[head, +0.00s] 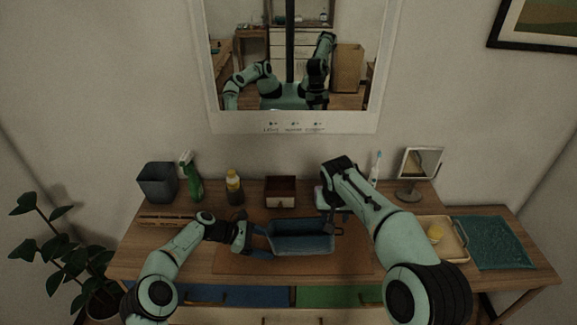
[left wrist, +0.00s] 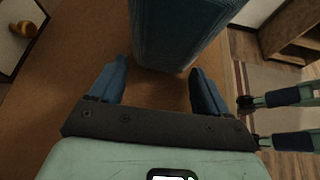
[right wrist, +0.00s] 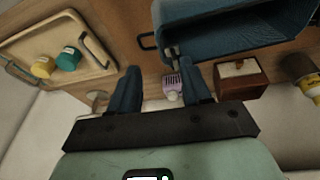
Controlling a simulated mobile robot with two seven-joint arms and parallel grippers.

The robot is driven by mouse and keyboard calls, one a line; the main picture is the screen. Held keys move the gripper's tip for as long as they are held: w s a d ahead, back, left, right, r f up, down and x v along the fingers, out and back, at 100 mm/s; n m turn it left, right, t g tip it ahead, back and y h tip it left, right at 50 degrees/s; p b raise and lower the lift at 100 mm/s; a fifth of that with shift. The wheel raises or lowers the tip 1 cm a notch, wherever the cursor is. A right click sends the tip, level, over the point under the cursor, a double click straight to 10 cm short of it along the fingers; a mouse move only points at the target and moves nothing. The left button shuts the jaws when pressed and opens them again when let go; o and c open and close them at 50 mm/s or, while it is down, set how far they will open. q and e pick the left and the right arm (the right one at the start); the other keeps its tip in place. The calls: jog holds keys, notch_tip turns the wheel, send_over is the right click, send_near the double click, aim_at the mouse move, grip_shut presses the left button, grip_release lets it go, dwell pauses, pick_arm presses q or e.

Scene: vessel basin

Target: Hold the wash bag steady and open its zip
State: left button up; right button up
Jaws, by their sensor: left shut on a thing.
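The blue wash bag (head: 300,238) stands on the brown mat in the middle of the counter. Its top looks open, with the hollow inside showing in the head view. My right gripper (right wrist: 162,92) is open and empty beside the bag's right end. A small metal tab, perhaps the zip pull (right wrist: 173,53), shows near one of its fingertips. A dark loop (right wrist: 147,40) sticks out from that end of the bag.
Along the back stand a grey bin (head: 158,183), green spray bottle (head: 193,182), yellow-capped bottle (head: 234,187) and wooden box (head: 281,192). At right are a small mirror (head: 416,172), a tray (head: 459,236) and a teal towel (head: 490,242). The brown mat (head: 345,262) is bare around the bag.

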pick_arm(q)
jog(key=o, duration=0.8)
jog(key=shift+r, duration=0.1)
pick_arm(e)
jog(key=a, duration=0.2)
jog(key=y, duration=0.1)
jog(key=shift+w+a+f, duration=0.25)
jog(key=shift+w+a, duration=0.05)
jog(key=shift+a, duration=0.1)
pick_arm(q)
jog(key=shift+o, duration=0.2)
jog(key=v, duration=1.2)
